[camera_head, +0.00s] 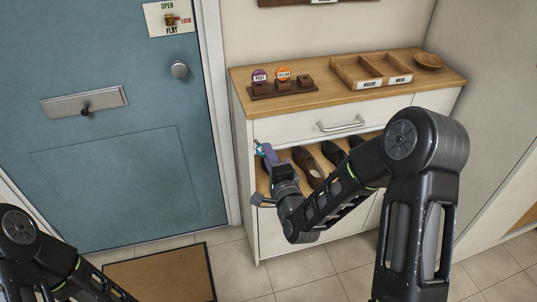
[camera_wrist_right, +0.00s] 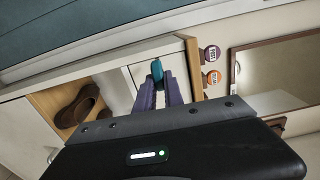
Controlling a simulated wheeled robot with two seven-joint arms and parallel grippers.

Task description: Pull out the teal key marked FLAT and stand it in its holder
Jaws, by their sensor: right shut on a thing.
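The teal key (camera_head: 259,149) is in the fingers of my right gripper (camera_head: 265,153), which is shut on it. It is in front of the shoe cabinet's left end, below the top. In the wrist view the teal key (camera_wrist_right: 157,70) shows between the purple fingertips (camera_wrist_right: 157,84); its label cannot be read. The dark wooden holder (camera_head: 286,92) is on the cabinet top. A purple key marked POST (camera_head: 260,76) and an orange key (camera_head: 283,73) stand in it; its right block (camera_head: 306,82) has no key. My left gripper is out of view.
The lock plate marked FLAT (camera_head: 157,21) is on the blue door (camera_head: 130,140). The cabinet top (camera_head: 330,98) also holds a divided wooden tray (camera_head: 371,68) and a bowl (camera_head: 428,61). A drawer handle (camera_head: 341,124) sticks out in front. Dark shoes (camera_head: 307,163) fill the shelf below.

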